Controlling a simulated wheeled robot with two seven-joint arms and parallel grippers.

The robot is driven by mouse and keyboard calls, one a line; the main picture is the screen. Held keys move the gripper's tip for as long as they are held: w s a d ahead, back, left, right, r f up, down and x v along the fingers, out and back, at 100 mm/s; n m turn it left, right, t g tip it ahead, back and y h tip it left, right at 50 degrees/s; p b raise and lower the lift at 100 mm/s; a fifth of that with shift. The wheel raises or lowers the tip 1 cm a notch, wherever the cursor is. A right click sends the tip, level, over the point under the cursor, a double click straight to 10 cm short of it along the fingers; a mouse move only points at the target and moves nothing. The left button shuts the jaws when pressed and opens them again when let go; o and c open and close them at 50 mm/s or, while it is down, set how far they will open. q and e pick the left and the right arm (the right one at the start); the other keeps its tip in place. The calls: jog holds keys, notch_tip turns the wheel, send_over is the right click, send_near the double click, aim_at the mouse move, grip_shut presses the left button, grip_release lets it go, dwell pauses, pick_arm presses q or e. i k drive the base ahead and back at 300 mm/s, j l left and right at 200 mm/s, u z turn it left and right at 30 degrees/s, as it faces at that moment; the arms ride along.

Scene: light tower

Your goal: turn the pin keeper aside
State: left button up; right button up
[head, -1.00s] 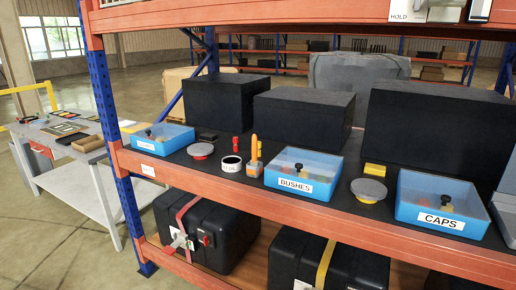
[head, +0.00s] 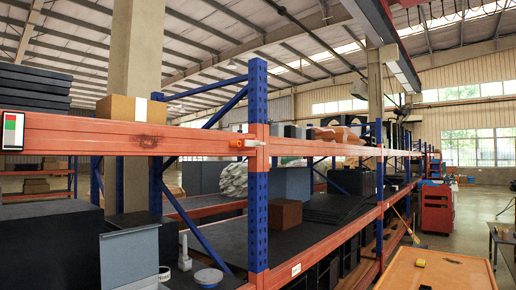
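Neither of my grippers shows in the head view. At the joint of the orange beam (head: 100,136) and the blue upright (head: 258,215), a small orange fitting with a pale end (head: 245,143) sticks out from the beam's front face. It may be the pin keeper, but it is too small to tell how it is turned.
A red and green card (head: 13,131) is on the beam at the far left. A cardboard box (head: 130,107) stands above it. A brown box (head: 285,214) and a grey-lidded tub (head: 208,277) are on the shelf below. Open floor and an orange-topped table (head: 440,270) lie at right.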

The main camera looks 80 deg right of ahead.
aim_at(247, 144)
jog(key=z, duration=2.45)
